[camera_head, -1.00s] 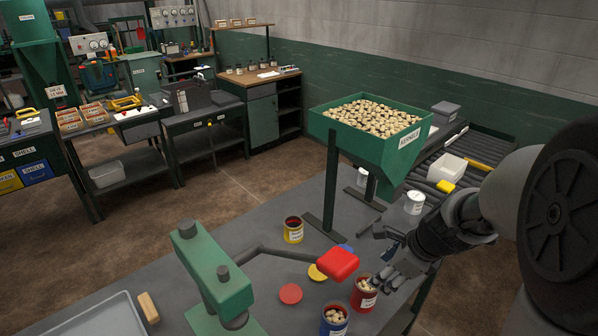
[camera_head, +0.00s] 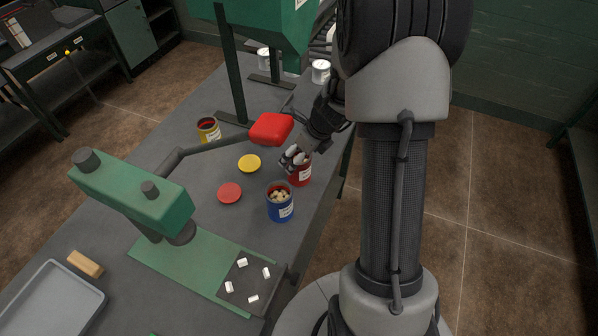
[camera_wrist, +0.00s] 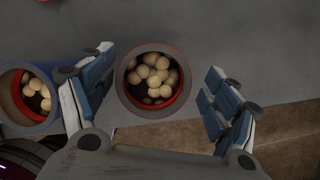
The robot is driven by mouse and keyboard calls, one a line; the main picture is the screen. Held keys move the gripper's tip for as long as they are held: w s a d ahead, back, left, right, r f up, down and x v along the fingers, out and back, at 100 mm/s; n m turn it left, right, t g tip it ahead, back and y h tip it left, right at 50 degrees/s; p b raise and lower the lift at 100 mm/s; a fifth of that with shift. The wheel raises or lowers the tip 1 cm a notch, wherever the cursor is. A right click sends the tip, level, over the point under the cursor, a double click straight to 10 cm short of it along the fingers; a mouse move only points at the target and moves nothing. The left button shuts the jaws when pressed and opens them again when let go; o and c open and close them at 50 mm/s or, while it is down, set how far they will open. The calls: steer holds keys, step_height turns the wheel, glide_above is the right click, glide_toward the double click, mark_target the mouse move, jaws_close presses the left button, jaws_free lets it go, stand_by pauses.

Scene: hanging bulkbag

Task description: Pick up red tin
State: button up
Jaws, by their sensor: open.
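The red tin (camera_head: 301,174) stands upright on the grey bench near its right edge, partly hidden behind my gripper (camera_head: 293,158) in the head view. In the wrist view the red tin (camera_wrist: 153,82) is seen from above, filled with pale round pieces. My gripper (camera_wrist: 155,95) is open, with one finger on each side of the tin in that view. A gap shows between the tin and each finger, wider on the right. I cannot tell how far the fingertips are above or beside the tin's wall.
A blue tin (camera_head: 280,203) with pale pieces stands close by, beside the left finger in the wrist view (camera_wrist: 32,95).

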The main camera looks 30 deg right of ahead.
steer(key=shift+s+b+x, duration=0.15)
steer(key=shift+b+x, duration=0.75)
steer(key=shift+x, duration=0.5)
steer(key=shift+s+b+x, duration=0.2)
steer(key=shift+b+x, duration=0.65)
steer(key=shift+x, duration=0.5)
steer(key=shift+a, duration=0.2)
steer(key=c, duration=1.3)
steer(key=shift+o, duration=0.2)
